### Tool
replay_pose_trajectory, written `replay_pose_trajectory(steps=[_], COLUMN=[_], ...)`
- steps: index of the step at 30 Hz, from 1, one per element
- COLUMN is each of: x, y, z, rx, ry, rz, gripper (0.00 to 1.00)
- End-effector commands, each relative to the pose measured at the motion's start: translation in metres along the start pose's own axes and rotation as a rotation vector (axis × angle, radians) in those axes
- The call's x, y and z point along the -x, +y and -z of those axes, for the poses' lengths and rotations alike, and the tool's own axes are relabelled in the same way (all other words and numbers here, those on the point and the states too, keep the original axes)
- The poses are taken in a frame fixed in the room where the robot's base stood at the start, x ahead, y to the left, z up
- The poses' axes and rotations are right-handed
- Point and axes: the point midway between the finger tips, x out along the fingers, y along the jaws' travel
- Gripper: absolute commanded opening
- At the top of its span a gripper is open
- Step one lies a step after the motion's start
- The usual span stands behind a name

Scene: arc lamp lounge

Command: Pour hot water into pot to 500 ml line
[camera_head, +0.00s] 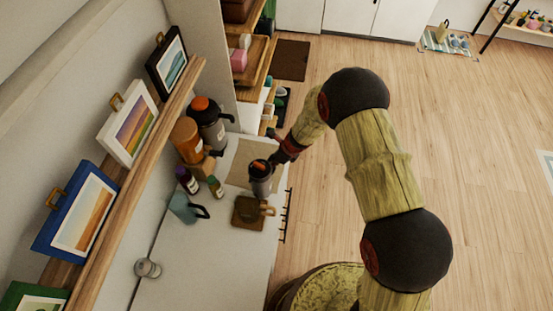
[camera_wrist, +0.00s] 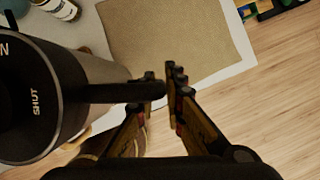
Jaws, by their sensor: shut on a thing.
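My gripper (camera_head: 284,154) is shut on the black handle (camera_wrist: 140,92) of a grey flask (camera_head: 260,187). The flask has a dark top with an orange patch and looks about upright over the counter. In the wrist view its dark lid (camera_wrist: 35,95) reads "SHUT"; other lettering is cut off at the left edge. Just below it in the head view is a brown, squarish thing (camera_head: 247,214) with a tan handle; I cannot tell whether this is the pot. A teal vessel (camera_head: 184,208) with a dark handle stands to the left. No 500 ml line is readable.
A grey orange-topped flask (camera_head: 211,128) and an orange-brown container (camera_head: 187,140) stand at the back. Small bottles (camera_head: 215,187) stand nearby. A tan mat (camera_wrist: 175,40) lies on the white counter (camera_head: 205,265). Pictures line the wall ledge. The counter's front is mostly clear.

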Motion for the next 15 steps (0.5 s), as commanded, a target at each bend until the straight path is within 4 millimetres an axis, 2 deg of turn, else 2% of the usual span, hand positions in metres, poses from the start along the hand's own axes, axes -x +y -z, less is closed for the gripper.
replay_pose_trajectory(steps=[15], x=[0.016], y=[0.0], z=[-0.009], rx=[0.056], ry=[-0.005], rz=[0.134], gripper=[0.0])
